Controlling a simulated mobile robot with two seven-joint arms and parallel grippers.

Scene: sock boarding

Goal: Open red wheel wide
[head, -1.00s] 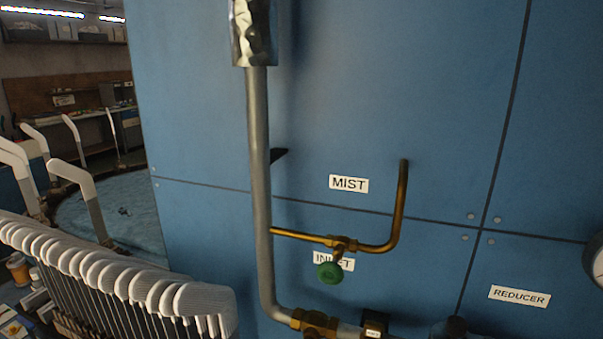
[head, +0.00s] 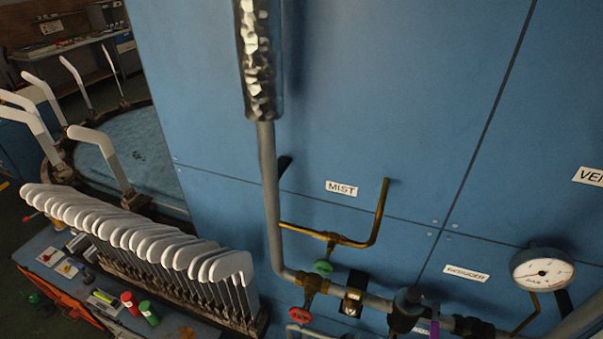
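The red wheel (head: 299,315) shows low in the head view, below the brass valve (head: 313,283) on the grey pipe. It sits just left of and below a dark fitting on the same pipe. A green wheel (head: 323,267) hangs above it on the thin brass branch line (head: 363,240), under the MIST label (head: 341,188). How far the red wheel is turned cannot be told. Neither of my grippers is in view.
A grey pipe (head: 268,180) with a foil-wrapped top runs down the blue panel (head: 390,90). A round gauge (head: 541,272) is at the right. A row of white sock forms (head: 140,235) stands at the left, above a bench with red and green spools.

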